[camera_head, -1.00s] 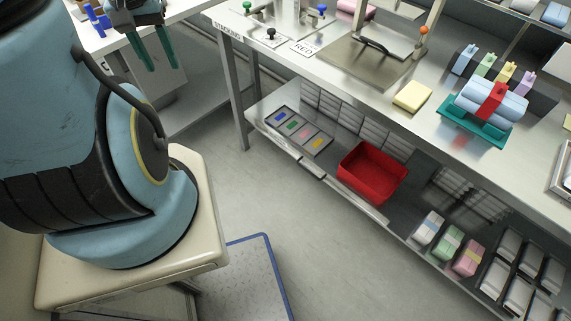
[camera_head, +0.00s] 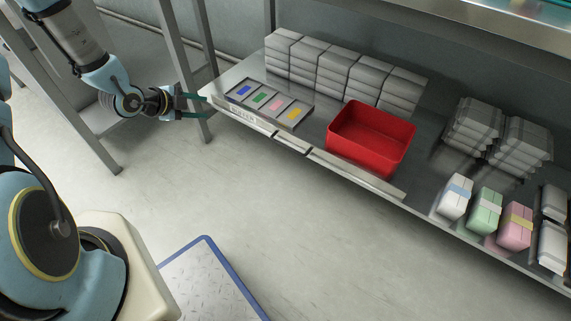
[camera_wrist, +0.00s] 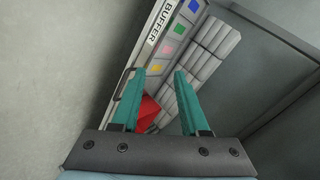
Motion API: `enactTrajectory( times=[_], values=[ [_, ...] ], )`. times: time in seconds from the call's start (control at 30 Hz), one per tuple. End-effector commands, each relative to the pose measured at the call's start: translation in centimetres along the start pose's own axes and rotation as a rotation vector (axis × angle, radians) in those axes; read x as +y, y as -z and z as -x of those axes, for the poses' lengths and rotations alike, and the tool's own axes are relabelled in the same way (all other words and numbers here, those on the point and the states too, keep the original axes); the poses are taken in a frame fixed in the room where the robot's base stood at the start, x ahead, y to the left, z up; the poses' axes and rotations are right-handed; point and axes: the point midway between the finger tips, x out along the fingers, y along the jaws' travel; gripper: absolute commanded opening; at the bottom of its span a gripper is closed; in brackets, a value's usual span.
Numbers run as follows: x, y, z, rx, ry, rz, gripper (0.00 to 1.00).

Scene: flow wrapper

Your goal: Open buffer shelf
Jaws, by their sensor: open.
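The buffer shelf (camera_head: 418,190) is the low metal shelf under the bench. Its front edge carries a BUFFER label, which also shows on the shelf in the wrist view (camera_wrist: 158,22). A dark bar handle (camera_wrist: 124,84) shows along its front edge in the wrist view, beyond the left finger. My gripper (camera_head: 205,105) is open and empty, at the left end of the shelf in the head view. In the wrist view my gripper's teal fingers (camera_wrist: 155,88) are apart, with the shelf beyond them. Nothing is between the fingertips.
On the shelf are a tray with coloured tags (camera_head: 268,106), a red bin (camera_head: 370,138), stacked grey packs (camera_head: 335,72) and wrapped bundles (camera_head: 485,210). A table leg (camera_head: 185,70) stands close behind my gripper.

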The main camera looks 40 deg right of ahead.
Motion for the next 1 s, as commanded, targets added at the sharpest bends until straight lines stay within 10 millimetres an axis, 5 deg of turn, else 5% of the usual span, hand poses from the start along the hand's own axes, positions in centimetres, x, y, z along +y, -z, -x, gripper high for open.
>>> enactTrajectory(
  times=[0.03,0.1,0.23,0.4,0.73,1.0],
  values=[
    [3.4,0.5,-4.0,0.070,0.025,-0.069,0.45],
    [5.8,2.2,-7.3,0.164,0.080,-0.173,0.45],
    [9.9,5.3,-11.8,0.315,0.195,-0.330,0.45],
    [13.4,8.2,-14.7,0.439,0.331,-0.451,0.45],
    [14.3,10.5,-16.6,0.494,0.409,-0.507,0.45],
    [13.3,13.2,-20.7,0.494,0.407,-0.507,0.45]
  ],
)
